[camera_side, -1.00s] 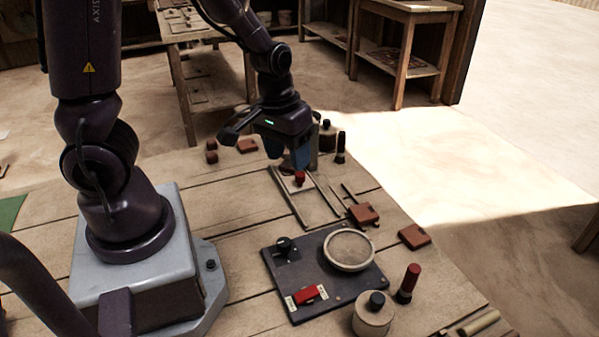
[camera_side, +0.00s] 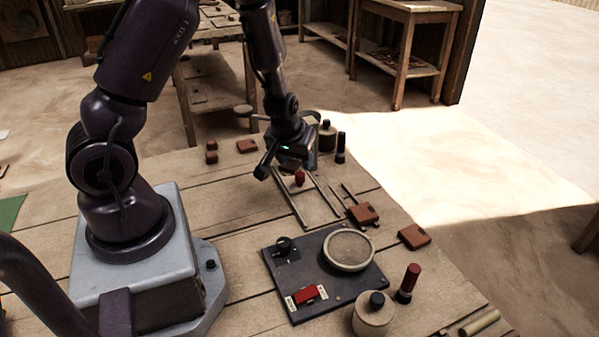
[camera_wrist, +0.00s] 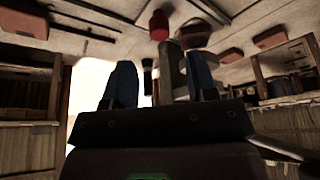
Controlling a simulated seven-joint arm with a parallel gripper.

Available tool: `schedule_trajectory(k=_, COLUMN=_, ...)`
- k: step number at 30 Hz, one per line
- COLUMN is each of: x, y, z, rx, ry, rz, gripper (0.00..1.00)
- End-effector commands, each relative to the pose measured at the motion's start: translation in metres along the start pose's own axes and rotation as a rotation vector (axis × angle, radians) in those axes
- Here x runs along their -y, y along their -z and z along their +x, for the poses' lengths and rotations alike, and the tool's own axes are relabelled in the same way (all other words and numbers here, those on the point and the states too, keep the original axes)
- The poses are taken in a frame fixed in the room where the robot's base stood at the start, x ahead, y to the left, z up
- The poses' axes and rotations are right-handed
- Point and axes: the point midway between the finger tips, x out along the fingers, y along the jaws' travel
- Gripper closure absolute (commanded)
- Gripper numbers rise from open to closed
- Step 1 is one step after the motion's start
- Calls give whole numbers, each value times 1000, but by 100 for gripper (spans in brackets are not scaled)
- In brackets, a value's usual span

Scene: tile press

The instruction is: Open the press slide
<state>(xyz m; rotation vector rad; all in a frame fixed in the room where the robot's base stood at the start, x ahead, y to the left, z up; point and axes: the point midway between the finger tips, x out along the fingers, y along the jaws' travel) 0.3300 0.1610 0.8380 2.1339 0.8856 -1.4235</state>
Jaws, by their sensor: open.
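The press slide shows in the side view as a pale plate with a red knob (camera_side: 300,178) between two light rails (camera_side: 321,192) on the table. The knob is near the far end of the rails, close below my gripper. My gripper (camera_side: 285,167) is open, tilted, with its fingers spread. In the wrist view the red knob (camera_wrist: 159,25) appears above the fingertips, and the two blue-grey fingers of my gripper (camera_wrist: 159,75) have nothing clearly between them. Whether a finger touches the knob cannot be told. Part of the slide's far end is hidden behind my gripper.
A dark panel (camera_side: 333,296) with a round dish (camera_side: 349,250) and a red switch (camera_side: 306,294) lies nearer the camera. Reddish blocks (camera_side: 363,214) lie right of the rails. A black-capped jar (camera_side: 327,138) and a dark upright cylinder (camera_side: 341,148) stand behind.

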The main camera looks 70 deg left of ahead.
Motion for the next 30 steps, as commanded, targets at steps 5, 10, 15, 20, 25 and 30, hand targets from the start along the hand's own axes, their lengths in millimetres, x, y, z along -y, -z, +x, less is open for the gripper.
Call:
schedule_trajectory(k=5, x=1, y=-1, z=36, rx=5, ry=2, rz=-2, gripper=48)
schedule_trajectory(k=10, x=0, y=-1, z=56, rx=3, ry=0, rz=1, gripper=48)
schedule_trajectory(k=15, x=0, y=-1, z=64, rx=2, ry=-1, rz=0, gripper=48)
schedule_trajectory(k=20, x=0, y=-1, z=65, rx=1, ry=-1, rz=1, gripper=48)
schedule_trajectory(k=25, x=0, y=-1, z=65, rx=2, ry=-1, rz=1, gripper=61)
schedule_trajectory(k=30, x=0, y=-1, z=65, rx=2, ry=-1, rz=1, gripper=100)
